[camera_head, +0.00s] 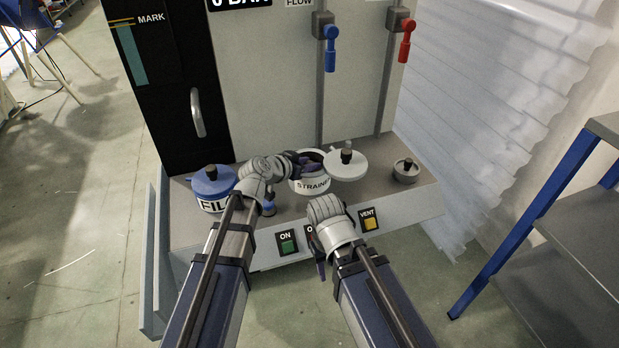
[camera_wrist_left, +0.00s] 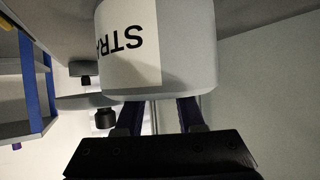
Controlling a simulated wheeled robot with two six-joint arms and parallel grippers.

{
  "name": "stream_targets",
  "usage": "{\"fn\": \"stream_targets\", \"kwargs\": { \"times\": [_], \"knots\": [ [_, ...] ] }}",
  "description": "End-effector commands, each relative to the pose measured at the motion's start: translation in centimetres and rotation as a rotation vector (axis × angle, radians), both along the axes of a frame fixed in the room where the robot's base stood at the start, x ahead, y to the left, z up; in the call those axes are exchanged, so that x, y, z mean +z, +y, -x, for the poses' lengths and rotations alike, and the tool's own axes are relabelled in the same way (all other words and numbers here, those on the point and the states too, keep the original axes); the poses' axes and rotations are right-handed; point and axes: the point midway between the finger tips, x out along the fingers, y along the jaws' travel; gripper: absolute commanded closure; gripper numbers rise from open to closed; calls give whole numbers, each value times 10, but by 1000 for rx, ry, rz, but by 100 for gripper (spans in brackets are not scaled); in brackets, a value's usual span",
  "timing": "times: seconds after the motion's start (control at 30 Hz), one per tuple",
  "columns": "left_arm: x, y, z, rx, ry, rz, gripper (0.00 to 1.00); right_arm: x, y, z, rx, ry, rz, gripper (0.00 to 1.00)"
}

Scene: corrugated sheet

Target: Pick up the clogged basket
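The white strainer pot (camera_head: 312,185), with its lettered label, stands on the grey ledge of the machine. Its mouth is uncovered and dark inside; I cannot make out the clogged basket. My left gripper (camera_head: 300,167) is at the left side of the mouth. In the left wrist view the pot (camera_wrist_left: 180,50) hangs upside down in the picture, and the fingers (camera_wrist_left: 162,115) stand apart, their tips hidden behind its rim. My right gripper (camera_head: 320,262) hangs low before the ledge's front, its dark fingers partly hidden by my wrist.
A pale lid with a black knob (camera_head: 346,165) is just right of the pot. A blue-lidded filter pot (camera_head: 212,188) stands left, a small grey cup with a black knob (camera_head: 406,171) right. Green (camera_head: 288,246) and yellow (camera_head: 370,222) buttons line the front. Shelving (camera_head: 560,200) stands at right.

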Motion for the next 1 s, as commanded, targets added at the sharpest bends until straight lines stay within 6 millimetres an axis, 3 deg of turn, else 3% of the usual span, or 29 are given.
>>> {"fn": "stream_targets", "kwargs": {
  "times": [0.27, 0.6, 1.0],
  "knots": [
    [-3, -4, -5, 1, 0, 0, 63, -3, 0, 0, 0, 0, 0, 50],
    [-3, -4, -5, 0, 1, -1, 100, -3, 0, 0, 0, 0, 0, 50],
    [-3, -4, -5, 0, 0, 0, 100, -3, 0, 0, 0, 0, 0, 50]
  ]
}}
